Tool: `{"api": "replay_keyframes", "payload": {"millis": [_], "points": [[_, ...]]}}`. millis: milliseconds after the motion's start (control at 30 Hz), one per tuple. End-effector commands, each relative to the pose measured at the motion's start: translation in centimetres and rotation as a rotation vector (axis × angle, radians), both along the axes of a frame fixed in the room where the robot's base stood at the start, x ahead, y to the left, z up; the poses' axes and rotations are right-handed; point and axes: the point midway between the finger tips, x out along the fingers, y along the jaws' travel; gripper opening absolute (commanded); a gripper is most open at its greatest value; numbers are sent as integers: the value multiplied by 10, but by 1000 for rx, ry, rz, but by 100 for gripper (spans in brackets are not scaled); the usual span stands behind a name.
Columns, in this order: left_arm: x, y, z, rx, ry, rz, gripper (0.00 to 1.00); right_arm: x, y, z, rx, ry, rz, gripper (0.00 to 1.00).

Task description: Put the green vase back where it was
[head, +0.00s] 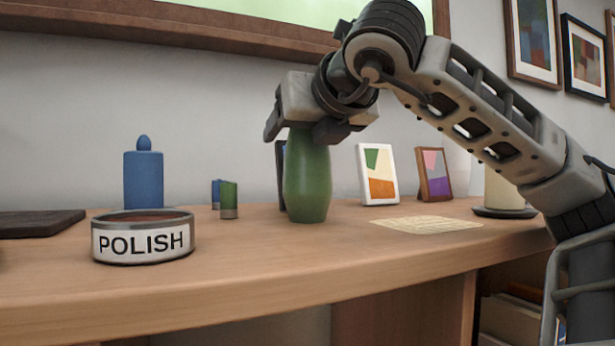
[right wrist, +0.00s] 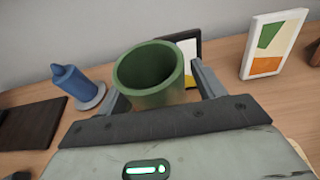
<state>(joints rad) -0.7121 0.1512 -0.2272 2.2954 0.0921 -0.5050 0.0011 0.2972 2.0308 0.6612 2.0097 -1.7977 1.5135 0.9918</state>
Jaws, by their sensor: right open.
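The green vase (head: 307,180) stands upright on the wooden desk. My right gripper (head: 296,135) is over its top, hiding the rim in the head view. In the right wrist view the vase's open mouth (right wrist: 150,72) lies between the two fingers (right wrist: 160,85), with a visible gap to the right finger. The right gripper is open. My left gripper is in neither view.
A POLISH tin (head: 143,240), blue bottle-like object (head: 144,180) and small green cylinder (head: 229,200) stand left. Picture frames (head: 377,175) (head: 433,174), a paper sheet (head: 425,225) and a pale cylinder on a dark base (head: 505,212) are right. A dark frame (right wrist: 188,48) is close behind the vase.

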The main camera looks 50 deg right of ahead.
Motion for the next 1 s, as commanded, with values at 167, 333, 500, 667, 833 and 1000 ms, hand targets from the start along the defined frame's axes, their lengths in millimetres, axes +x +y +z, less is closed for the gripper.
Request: {"api": "replay_keyframes", "payload": {"millis": [167, 333, 500, 667, 833, 1000], "points": [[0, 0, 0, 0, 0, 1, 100, 0, 0, 0, 0, 0, 0, 29], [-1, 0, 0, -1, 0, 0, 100, 0, 0, 0, 0, 0, 0, 0], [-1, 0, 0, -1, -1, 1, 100, -1, 0, 2, -2, -6, 0, 0], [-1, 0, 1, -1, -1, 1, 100, -1, 0, 5, -2, -6, -1, 0], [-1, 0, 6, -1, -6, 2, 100, -1, 0, 20, -3, -8, -3, 0], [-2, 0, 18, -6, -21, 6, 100, -12, 12, 55, -7, -11, -3, 0]]}}
